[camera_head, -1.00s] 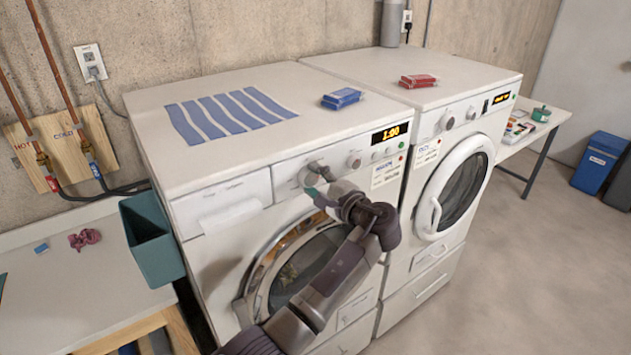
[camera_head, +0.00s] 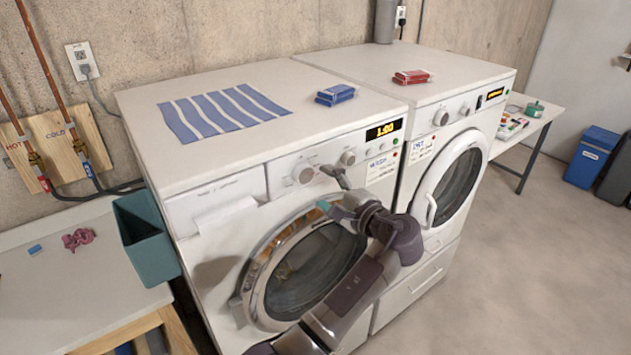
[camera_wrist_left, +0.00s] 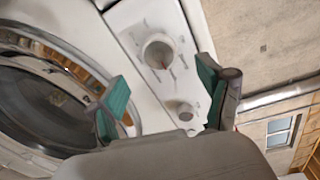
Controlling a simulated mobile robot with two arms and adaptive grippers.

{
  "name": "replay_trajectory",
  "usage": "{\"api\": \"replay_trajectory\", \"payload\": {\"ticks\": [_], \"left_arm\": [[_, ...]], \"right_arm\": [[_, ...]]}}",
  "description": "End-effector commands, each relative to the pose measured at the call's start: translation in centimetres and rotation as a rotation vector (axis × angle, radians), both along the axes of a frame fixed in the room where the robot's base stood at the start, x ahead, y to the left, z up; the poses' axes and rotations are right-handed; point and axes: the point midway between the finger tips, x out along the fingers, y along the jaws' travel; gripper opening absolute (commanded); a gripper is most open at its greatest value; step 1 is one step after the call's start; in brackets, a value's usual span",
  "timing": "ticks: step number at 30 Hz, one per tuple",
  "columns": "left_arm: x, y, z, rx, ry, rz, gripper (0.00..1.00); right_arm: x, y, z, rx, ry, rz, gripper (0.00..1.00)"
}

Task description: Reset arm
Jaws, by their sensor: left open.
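My left gripper (camera_head: 330,190) is open and empty in front of the washer (camera_head: 210,245), below and right of its large knob (camera_head: 303,174). In the left wrist view its two green-padded fingers (camera_wrist_left: 165,100) are spread wide. The large knob (camera_wrist_left: 158,52) and a smaller knob (camera_wrist_left: 185,112) show beyond the fingers, and I cannot tell how far off they are. The washer's round door (camera_head: 300,270) is partly hidden by my arm, and its display reads 1:00. My right gripper is not in view.
A dryer (camera_head: 455,60) stands right of the washer. Blue packs (camera_head: 335,95) and a striped cloth (camera_head: 225,110) lie on the washer, red packs (camera_head: 411,77) on the dryer. A teal bin (camera_head: 148,240) stands at its left. Open floor (camera_head: 540,270) lies at the right.

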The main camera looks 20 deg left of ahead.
Motion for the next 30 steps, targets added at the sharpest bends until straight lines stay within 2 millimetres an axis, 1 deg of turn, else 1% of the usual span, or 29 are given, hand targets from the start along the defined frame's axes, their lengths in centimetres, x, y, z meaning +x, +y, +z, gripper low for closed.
{"api": "replay_trajectory", "payload": {"ticks": [1,4,13,15,17,20,21,23,24,25,26,27,29,30], "left_arm": [[-0.3,-0.5,0.1,-0.001,-0.001,-0.002,0.78],[-0.8,-1.0,0.1,0.0,0.0,0.0,0.78],[-0.9,-1.1,0.1,0.0,0.0,0.001,0.78],[-0.8,-1.1,-0.4,-0.002,0.007,-0.003,0.78],[-0.6,-1.0,-1.9,-0.009,0.025,-0.015,0.78],[-0.3,-0.8,-6.6,-0.036,0.085,-0.055,0.78],[-0.2,-0.7,-9.3,-0.056,0.117,-0.078,0.78],[-0.3,-0.4,-13.8,-0.093,0.17,-0.112,0.78],[-0.5,-0.4,-16.9,-0.123,0.206,-0.135,0.78],[-0.8,-0.3,-19.2,-0.147,0.232,-0.153,0.78],[-1.1,-0.2,-21.6,-0.172,0.257,-0.166,0.78],[-1.7,-0.1,-24.6,-0.209,0.289,-0.184,0.78],[-2.8,0.1,-29.1,-0.265,0.338,-0.205,0.78],[-3.8,0.2,-32.0,-0.305,0.367,-0.217,0.78]], "right_arm": [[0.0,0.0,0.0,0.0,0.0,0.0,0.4],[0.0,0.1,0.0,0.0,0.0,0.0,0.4],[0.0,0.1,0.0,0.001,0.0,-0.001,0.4],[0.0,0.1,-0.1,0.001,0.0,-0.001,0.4],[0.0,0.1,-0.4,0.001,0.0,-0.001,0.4],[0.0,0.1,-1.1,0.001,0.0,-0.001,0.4],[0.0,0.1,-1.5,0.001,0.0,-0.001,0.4],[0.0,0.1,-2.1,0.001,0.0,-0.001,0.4],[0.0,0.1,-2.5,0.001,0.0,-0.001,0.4],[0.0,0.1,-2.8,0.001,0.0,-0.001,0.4],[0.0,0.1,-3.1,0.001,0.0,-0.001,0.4],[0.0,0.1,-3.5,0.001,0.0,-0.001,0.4],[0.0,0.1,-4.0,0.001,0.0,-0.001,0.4],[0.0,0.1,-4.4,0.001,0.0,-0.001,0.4]]}}
